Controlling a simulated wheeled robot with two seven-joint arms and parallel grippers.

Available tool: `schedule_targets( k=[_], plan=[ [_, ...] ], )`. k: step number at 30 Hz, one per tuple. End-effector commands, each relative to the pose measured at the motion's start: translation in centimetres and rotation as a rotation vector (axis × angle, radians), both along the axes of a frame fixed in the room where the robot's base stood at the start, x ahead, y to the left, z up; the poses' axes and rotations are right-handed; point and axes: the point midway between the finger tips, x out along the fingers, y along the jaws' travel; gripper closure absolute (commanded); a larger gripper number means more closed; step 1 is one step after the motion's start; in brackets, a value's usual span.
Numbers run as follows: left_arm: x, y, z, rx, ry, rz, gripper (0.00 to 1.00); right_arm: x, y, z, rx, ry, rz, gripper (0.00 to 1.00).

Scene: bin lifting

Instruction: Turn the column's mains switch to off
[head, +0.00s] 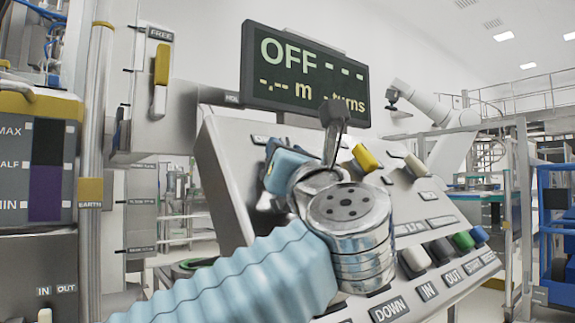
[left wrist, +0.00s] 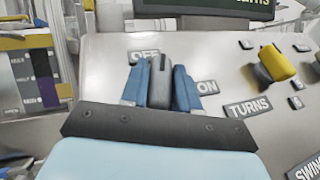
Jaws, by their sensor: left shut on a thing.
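The mains switch is a dark grey knob (left wrist: 160,88) on the sloping panel (left wrist: 110,55), seen in the left wrist view. An OFF label (left wrist: 144,57) lies just beyond it to the upper left and an ON label (left wrist: 207,87) to its right. The knob's dark end mark points up the picture, close to the OFF label. My left gripper (left wrist: 160,76) is shut on the knob, one blue finger on each side. In the head view my left gripper (head: 284,170) and wrist hide the knob. The display (head: 305,75) above reads OFF with dashes. My right gripper is not in view.
A yellow knob (head: 366,158) and a pale knob (head: 417,166) stand right of my wrist on the panel. Push buttons (head: 440,249) line its lower edge. A post (head: 95,150) and a box with a yellow handle (head: 160,78) stand left.

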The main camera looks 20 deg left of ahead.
Motion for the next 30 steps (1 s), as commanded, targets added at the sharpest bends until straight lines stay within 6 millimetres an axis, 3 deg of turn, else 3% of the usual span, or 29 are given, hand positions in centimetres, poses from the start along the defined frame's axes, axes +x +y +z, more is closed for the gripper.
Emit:
schedule_targets(
  k=[1, 28, 29, 30],
  plan=[
    [0.47, -0.27, -0.93, -0.018, 0.000, 0.020, 1.00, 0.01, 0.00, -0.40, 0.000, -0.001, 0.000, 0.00],
    [0.37, -0.05, -0.71, -0.100, -0.108, 0.137, 1.00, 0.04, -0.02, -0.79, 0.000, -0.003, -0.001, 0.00],
    [0.37, -0.05, -0.71, -0.100, -0.108, 0.137, 0.68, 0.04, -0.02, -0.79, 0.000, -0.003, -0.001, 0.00],
    [0.36, -0.05, -0.71, -0.100, -0.108, 0.137, 0.62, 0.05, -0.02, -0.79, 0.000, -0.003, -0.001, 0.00]
  ],
)
